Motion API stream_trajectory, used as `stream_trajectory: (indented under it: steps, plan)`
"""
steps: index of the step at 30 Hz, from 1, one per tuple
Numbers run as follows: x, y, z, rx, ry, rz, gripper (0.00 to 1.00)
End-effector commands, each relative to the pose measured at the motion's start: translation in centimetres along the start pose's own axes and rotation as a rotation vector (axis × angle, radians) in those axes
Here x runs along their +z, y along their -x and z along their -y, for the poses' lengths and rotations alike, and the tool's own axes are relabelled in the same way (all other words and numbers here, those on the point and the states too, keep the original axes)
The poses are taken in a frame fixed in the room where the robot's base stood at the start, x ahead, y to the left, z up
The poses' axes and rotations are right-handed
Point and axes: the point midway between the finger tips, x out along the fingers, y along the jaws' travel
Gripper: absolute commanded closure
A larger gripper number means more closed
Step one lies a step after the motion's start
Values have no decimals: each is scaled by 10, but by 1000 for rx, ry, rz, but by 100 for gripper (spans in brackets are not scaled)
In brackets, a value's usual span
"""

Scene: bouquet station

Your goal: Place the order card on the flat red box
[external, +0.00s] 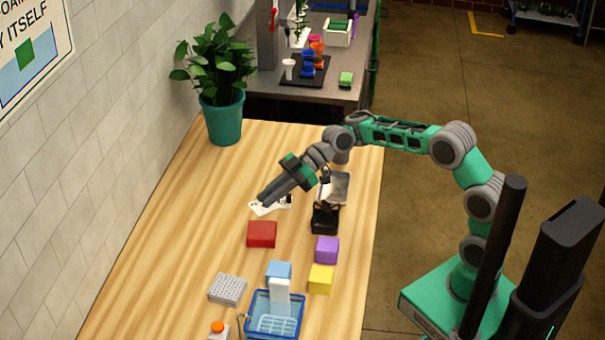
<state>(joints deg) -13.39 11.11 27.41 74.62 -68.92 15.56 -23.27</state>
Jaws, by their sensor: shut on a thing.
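The order card, a white sheet with dark marks (269,206), shows at the fingertips of my gripper (264,197) and is partly hidden by them. My gripper is shut on it, just above or at the wooden table; I cannot tell the exact height. The flat red box (262,234) lies on the table a little nearer the camera than the card. The card is apart from the box, behind it in the picture.
A black stand (325,219) with a grey panel is right of the card. Purple (327,250), yellow (320,279) and light blue (278,270) blocks, a grey perforated block (227,289) and a blue basket (274,315) are nearer the camera. A potted plant (224,118) stands at the back.

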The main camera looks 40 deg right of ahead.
Motion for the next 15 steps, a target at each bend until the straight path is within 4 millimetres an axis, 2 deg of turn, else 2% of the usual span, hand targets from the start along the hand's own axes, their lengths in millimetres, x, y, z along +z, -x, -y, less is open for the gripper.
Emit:
stream_trajectory:
  steps: [3,8,12,15]
  plan:
    - [12,-16,-6,-1,-2,2,100]
    - [36,-26,-6,-1,-1,1,100]
    - [63,-37,-6,0,-3,2,100]
    - [74,-41,-6,1,0,1,100]
